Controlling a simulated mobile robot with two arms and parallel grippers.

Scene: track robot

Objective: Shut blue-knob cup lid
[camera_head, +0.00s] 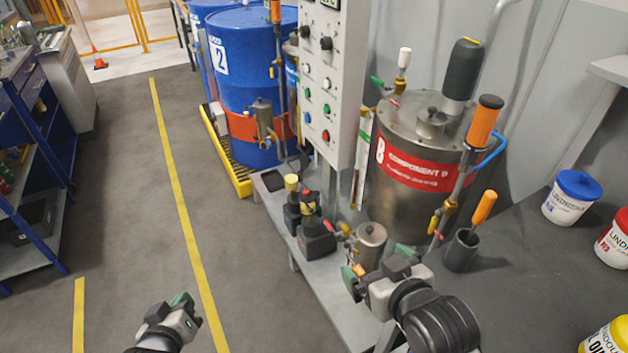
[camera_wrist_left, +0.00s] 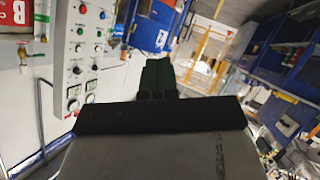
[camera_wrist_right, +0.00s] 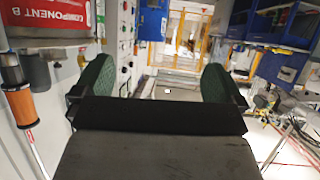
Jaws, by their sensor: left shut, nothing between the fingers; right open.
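A small metal cup (camera_head: 369,243) with a domed lid and a small dark knob stands at the front edge of the grey bench, below the steel Component B drum (camera_head: 405,205). Its lid appears to sit on it, but my right gripper hides its lower part. A second small metal cup (camera_head: 262,116) hangs before the blue drum. I cannot make out a blue knob on either. My right gripper (camera_head: 379,265) is open and empty, just in front of the nearer cup; its spread green fingers show in the right wrist view (camera_wrist_right: 158,82). My left gripper (camera_head: 184,303) is shut and empty over the floor.
A control panel (camera_head: 322,80) stands between the blue drum (camera_head: 245,65) and the steel drum. Yellow-topped and red-topped pumps (camera_head: 315,238) stand left of the nearer cup. An orange-handled tool sits in a dark holder (camera_head: 461,252) to the right.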

